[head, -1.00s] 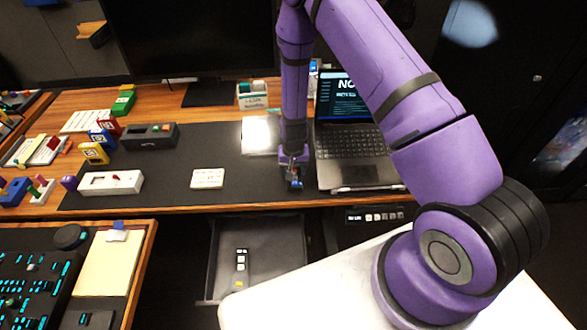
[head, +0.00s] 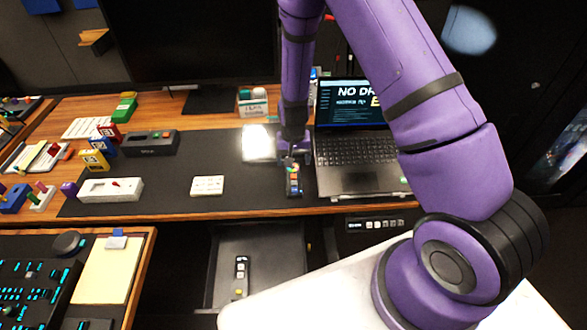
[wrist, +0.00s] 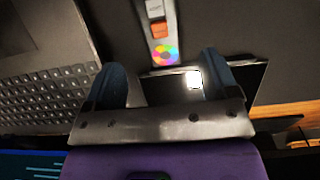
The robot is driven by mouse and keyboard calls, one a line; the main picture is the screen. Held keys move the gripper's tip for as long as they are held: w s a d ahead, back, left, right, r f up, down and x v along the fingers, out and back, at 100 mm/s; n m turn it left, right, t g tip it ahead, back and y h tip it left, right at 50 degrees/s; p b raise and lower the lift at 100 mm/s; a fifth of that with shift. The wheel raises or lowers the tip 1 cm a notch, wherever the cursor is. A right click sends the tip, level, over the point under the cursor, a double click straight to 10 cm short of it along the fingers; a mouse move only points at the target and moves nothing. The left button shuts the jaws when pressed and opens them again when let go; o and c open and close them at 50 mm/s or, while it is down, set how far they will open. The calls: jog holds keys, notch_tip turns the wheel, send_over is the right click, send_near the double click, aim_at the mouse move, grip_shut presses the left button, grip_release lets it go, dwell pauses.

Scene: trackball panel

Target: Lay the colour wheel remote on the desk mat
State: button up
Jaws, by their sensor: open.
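The colour wheel remote (head: 293,181) is a slim grey bar lying on the dark desk mat (head: 245,195), near its front edge and left of the laptop. In the wrist view the remote (wrist: 159,32) shows an orange button, a pale button and a rainbow wheel at its near end. My gripper (head: 293,158) is open at the remote's far end. In the wrist view its two dark fingers stand apart on either side of the wheel end, with gaps showing between them and the remote.
The laptop (head: 360,150) stands close on the right. A bright lit pad (head: 257,143) lies behind left. A white block (head: 207,186) and a pale box (head: 110,190) are on the left of the mat. The open drawer (head: 285,262) below holds another remote (head: 241,274).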

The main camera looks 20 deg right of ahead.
jog(key=s+d+r+n+t+y, duration=0.1)
jog(key=s+r, duration=0.3)
jog(key=r, duration=1.2)
jog(key=s+d+r+n+t, duration=0.1)
jog(key=s+r, duration=0.2)
jog(key=r, duration=1.3)
jog(key=s+d+r+t, duration=0.1)
jog(key=s+r, duration=0.3)
jog(key=s, duration=0.3)
jog(key=s+d+r+n+t, duration=0.1)
jog(key=s+r, duration=0.4)
jog(key=s, duration=0.3)
jog(key=s+d+r+t+h, duration=0.1)
jog(key=s+r, duration=0.4)
jog(key=s, duration=0.2)
jog(key=shift+s+d+n, duration=0.2)
jog(key=shift+s+n, duration=0.1)
jog(key=shift+s, duration=0.1)
